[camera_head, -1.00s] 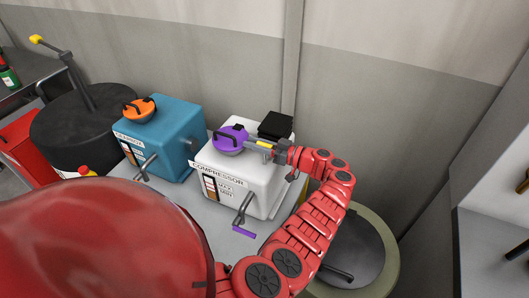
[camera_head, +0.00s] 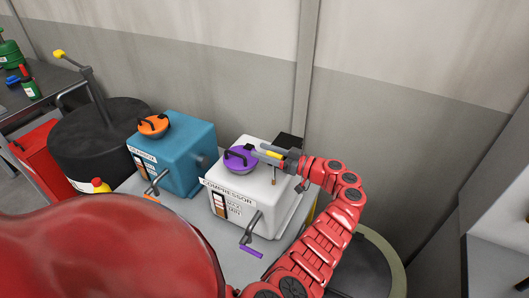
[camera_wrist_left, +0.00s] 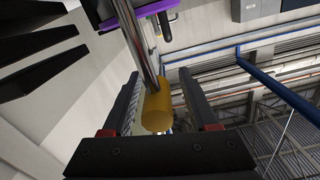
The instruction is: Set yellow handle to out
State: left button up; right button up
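The yellow handle (camera_wrist_left: 158,108) is a short yellow cylinder on the end of a metal rod. In the left wrist view it lies between the two fingers of my left gripper (camera_wrist_left: 160,85), closer to the left finger, with a gap on the right. In the head view a bit of the yellow handle (camera_head: 274,155) shows at my left gripper (camera_head: 264,152), beside the purple lid (camera_head: 241,159) on the white compressor box (camera_head: 258,186). The fingers are open around the handle; whether one touches it I cannot tell. My right gripper is not in view.
A blue box (camera_head: 181,150) with an orange lid (camera_head: 154,125) stands left of the compressor. A crank with a purple grip (camera_head: 251,250) sticks out in front. A black drum (camera_head: 98,140) carries a yellow-tipped lever (camera_head: 60,54). A grey wall is close behind.

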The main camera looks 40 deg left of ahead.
pick_arm(q)
jog(key=shift+f, duration=0.1)
jog(key=shift+d, duration=0.1)
jog(key=b+v, duration=1.1)
jog(key=v, duration=0.6)
jog(key=shift+w, duration=0.15)
